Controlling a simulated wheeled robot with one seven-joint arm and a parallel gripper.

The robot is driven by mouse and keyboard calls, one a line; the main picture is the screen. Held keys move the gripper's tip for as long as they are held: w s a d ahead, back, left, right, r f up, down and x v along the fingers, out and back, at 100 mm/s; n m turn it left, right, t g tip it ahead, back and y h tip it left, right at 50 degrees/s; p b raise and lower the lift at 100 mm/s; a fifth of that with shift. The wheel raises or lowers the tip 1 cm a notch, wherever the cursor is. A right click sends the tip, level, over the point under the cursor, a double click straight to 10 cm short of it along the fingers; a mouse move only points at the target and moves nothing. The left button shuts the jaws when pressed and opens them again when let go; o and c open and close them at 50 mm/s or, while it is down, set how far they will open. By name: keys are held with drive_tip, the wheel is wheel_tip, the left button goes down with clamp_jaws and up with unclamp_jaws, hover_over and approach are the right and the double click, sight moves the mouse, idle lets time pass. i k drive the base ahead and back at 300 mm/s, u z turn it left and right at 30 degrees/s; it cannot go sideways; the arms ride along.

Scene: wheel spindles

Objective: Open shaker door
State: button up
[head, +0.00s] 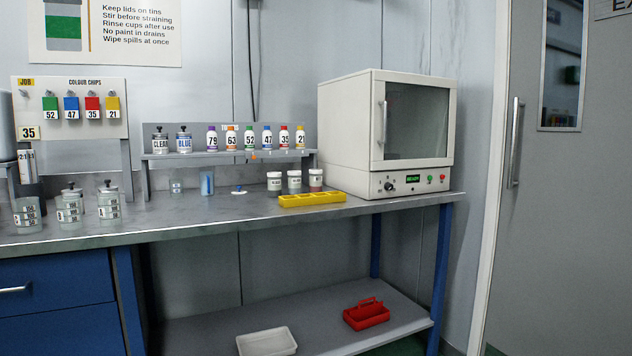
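The shaker (345,130) is a cream box-shaped machine on the right end of the grey bench. Its door (418,115) has a dark window and a vertical handle (383,124) on the left side. The door looks shut. Below it a control panel (412,184) has a black knob, a small lit green display, and green and red buttons. My gripper is not in view.
A yellow tray (312,200) and several small jars (294,181) stand left of the shaker on the bench (230,213). Bottles line a raised shelf (228,155). A red caddy (366,314) and white tray (266,342) sit on the lower shelf. A grey room door (560,200) stands at right.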

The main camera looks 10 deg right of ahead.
sight(378, 116)
drive_tip(key=z, duration=1.35)
drive_tip(key=i, duration=1.75)
drive_tip(key=u, duration=1.85)
